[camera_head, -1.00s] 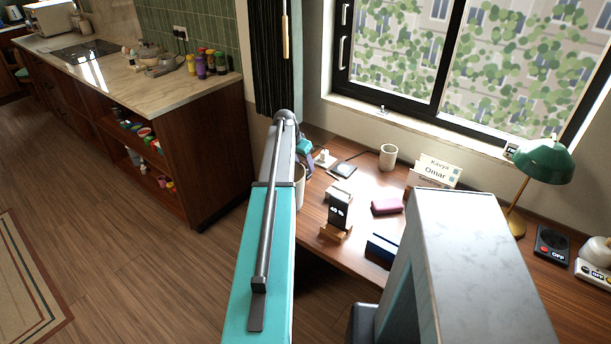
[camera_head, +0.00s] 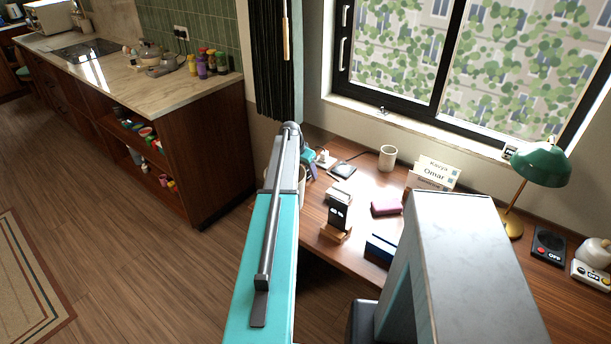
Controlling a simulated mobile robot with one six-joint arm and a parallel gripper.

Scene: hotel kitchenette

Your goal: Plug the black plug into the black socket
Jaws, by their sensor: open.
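My gripper (camera_head: 310,172) is small in the view, at the far end of my teal arm above the left end of the desk. It is open, but its fingertips are mostly hidden behind the arm's wrist. A small white object (camera_head: 324,158) stands on the desk just right of the gripper; I cannot tell whether it is part of a plug or socket. I cannot make out the black plug or the black socket on the desk. My arm covers part of that area.
A window (camera_head: 450,70) is behind. A kitchen counter (camera_head: 130,85) stands left.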

